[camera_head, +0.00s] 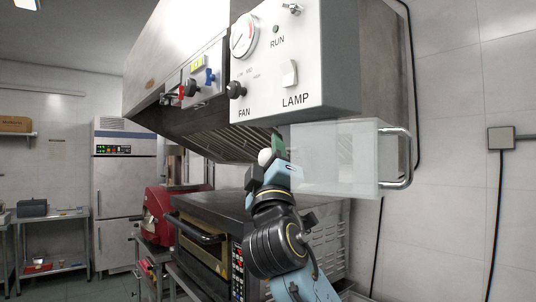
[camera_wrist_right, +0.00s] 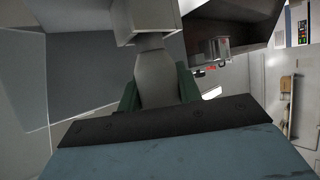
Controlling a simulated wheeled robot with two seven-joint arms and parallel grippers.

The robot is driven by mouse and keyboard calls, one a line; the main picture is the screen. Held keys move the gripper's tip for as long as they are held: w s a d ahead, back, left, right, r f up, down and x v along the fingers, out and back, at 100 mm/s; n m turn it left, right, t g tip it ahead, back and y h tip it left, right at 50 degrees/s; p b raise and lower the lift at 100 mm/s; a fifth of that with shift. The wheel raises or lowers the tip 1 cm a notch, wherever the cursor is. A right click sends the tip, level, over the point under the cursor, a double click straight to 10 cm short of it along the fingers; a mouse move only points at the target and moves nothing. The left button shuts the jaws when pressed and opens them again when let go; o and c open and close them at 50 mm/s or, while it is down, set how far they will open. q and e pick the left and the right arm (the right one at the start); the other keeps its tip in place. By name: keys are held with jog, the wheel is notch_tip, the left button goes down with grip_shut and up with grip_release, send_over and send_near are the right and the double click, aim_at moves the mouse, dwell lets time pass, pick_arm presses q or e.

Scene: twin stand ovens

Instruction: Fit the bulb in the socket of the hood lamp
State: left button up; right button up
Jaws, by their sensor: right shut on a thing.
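My right gripper (camera_head: 271,157) is raised beneath the hood's front edge, close under the grey control box. It is shut on the bulb, a white rounded thing (camera_head: 264,157) showing beside a green finger. In the right wrist view the pale bulb (camera_wrist_right: 158,78) stands between the two green fingers, its narrow neck pointing up the picture. The neck ends at a pale boxy part (camera_wrist_right: 148,18), perhaps the lamp housing; I cannot tell whether they touch. The hood (camera_head: 180,70) fills the upper middle of the head view. The socket opening is hidden. My left gripper is not in view.
The control box (camera_head: 300,75) with LAMP and FAN controls hangs just above my right gripper. A translucent panel (camera_head: 335,160) with a metal handle (camera_head: 402,160) is close on the right. The oven (camera_head: 225,215) stands below. A fridge (camera_head: 122,195) is at the back left.

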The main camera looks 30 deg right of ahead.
jog(key=shift+d, duration=0.35)
jog(key=o, duration=1.1)
jog(key=shift+c, duration=0.2)
jog(key=a+p, duration=0.3)
jog(key=a, duration=0.7)
notch_tip(320, 180, down, 32)
jog(key=w+a+m+g+y+b, duration=0.1)
jog(key=w+m+g+y+b, duration=0.1)
jog(key=y, duration=0.7)
jog(key=shift+w+f+m+g+y+b, duration=0.25)
jog(key=shift+w+m+g+y+b, duration=0.1)
jog(key=shift+m+g+b, duration=0.65)
